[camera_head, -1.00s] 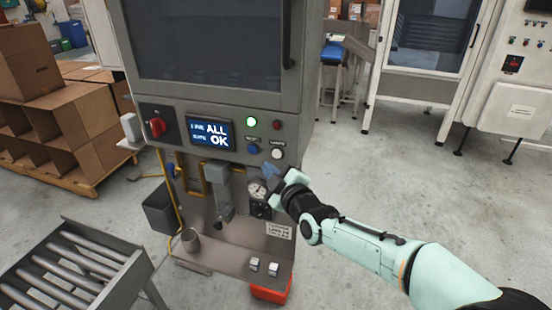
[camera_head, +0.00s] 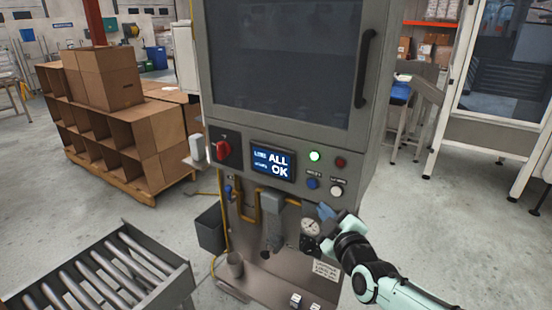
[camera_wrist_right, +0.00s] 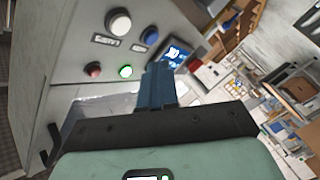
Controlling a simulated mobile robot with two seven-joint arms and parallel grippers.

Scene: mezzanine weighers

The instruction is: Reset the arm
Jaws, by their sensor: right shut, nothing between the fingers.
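My right arm (camera_head: 372,272) comes in from the lower right in the head view. Its gripper (camera_head: 326,211) is shut and empty, just below the white and blue buttons of the grey machine (camera_head: 290,112). In the right wrist view the shut blue fingers (camera_wrist_right: 157,84) point toward the panel, with the white button (camera_wrist_right: 118,21) and blue button (camera_wrist_right: 149,36) beyond them. I cannot tell any contact with the panel. The screen (camera_head: 272,162) reads "ALL OK" and the green lamp (camera_head: 315,156) is lit. My left gripper is not in view.
A pressure gauge (camera_head: 311,227) sits close to the right gripper. A roller conveyor (camera_head: 95,275) stands at the lower left, and cardboard boxes (camera_head: 105,78) on a pallet stand behind it. A red rotary switch (camera_head: 222,150) is on the panel's left. Floor right of the machine is clear.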

